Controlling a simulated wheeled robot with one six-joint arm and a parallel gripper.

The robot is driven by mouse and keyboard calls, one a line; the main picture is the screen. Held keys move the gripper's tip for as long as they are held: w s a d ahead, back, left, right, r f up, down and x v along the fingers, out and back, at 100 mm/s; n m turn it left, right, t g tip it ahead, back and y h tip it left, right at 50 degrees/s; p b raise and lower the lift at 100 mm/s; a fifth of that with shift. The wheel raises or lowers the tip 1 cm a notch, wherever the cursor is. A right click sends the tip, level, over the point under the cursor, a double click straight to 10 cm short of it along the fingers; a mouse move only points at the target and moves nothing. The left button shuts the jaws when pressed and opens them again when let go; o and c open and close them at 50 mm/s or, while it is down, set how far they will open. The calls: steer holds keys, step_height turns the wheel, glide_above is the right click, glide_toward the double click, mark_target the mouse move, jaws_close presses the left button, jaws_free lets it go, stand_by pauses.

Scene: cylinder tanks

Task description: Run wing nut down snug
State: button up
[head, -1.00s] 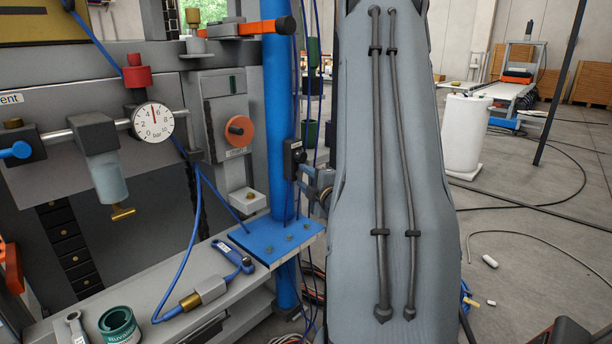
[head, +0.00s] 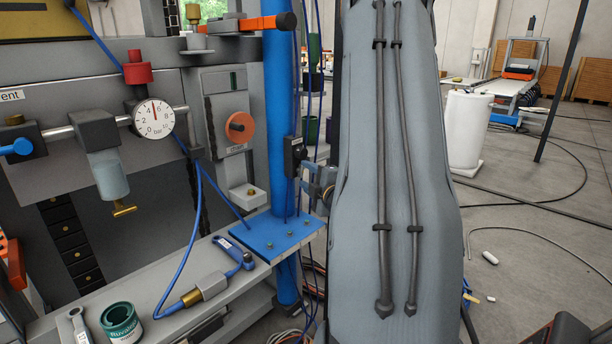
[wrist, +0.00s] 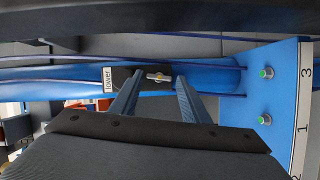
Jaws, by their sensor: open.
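A small wing nut (wrist: 158,77) with a brassy centre sits on a black clamp block (wrist: 126,78) labelled "lower" in the wrist view. The block is on the blue post (wrist: 215,74); in the head view the block (head: 294,156) is low on the post (head: 277,120). My gripper (wrist: 156,82) is open, its two grey fingers on either side of the wing nut in the picture, with gaps visible. I cannot tell whether the fingertips are level with it in depth. In the head view my arm covers much of the area right of the post.
The blue base plate (head: 272,236) with several bolts is below the block. Blue hoses (head: 197,215) hang nearby.

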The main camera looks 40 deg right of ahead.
steer(key=v, duration=0.6)
steer(key=shift+s, duration=0.4)
steer(key=w+a+f+m+g+y, duration=0.1)
steer(key=a+f+m+g+y, duration=0.2)
steer(key=a, duration=0.7)
steer(key=w+a+f+m+g, duration=0.1)
steer(key=a+m+g, duration=0.4)
steer(key=a, duration=0.6)
steer(key=s+a+r+m+g+y, duration=0.15)
steer(key=s+a+g, duration=0.25)
steer(key=s+a, duration=0.55)
steer(key=s+a+r+m+g+y, duration=0.15)
steer(key=s+a+g, duration=0.25)
steer(key=s+a, duration=0.55)
steer(key=d+r+m+p, duration=0.1)
steer(key=d+r+p, duration=0.3)
steer(key=p, duration=0.8)
step_height(320, 180, up, 2)
steer(key=shift+r+m+h, duration=0.1)
steer(key=shift+m+h, duration=0.2)
